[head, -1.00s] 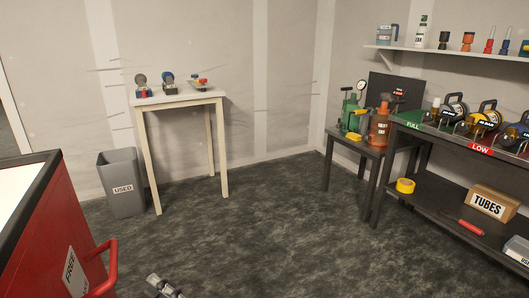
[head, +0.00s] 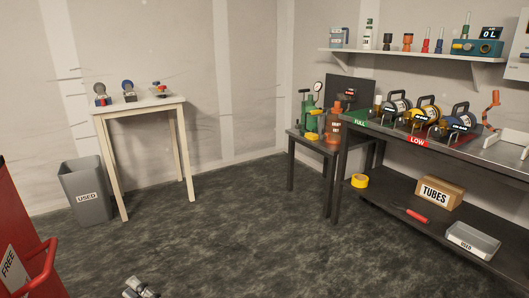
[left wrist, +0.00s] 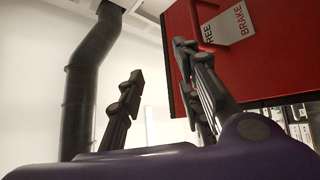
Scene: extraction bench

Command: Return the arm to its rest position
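My left gripper (left wrist: 155,85) shows in the left wrist view with its dark fingers spread wide apart and nothing between them. The red cabinet with a sign reading "BRAKE" (left wrist: 236,22) is behind its right-hand fingers. In the head view, a small grey piece of a gripper (head: 138,288) shows at the bottom edge, low over the floor; its fingers cannot be made out well. My right gripper is not in view.
The red cabinet (head: 22,240) stands at the left edge. A used bin (head: 85,190) and a pale table (head: 150,106) are at the back left. The dark bench (head: 440,150) with coloured devices and a small side table (head: 312,140) are at the right. The middle floor is clear.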

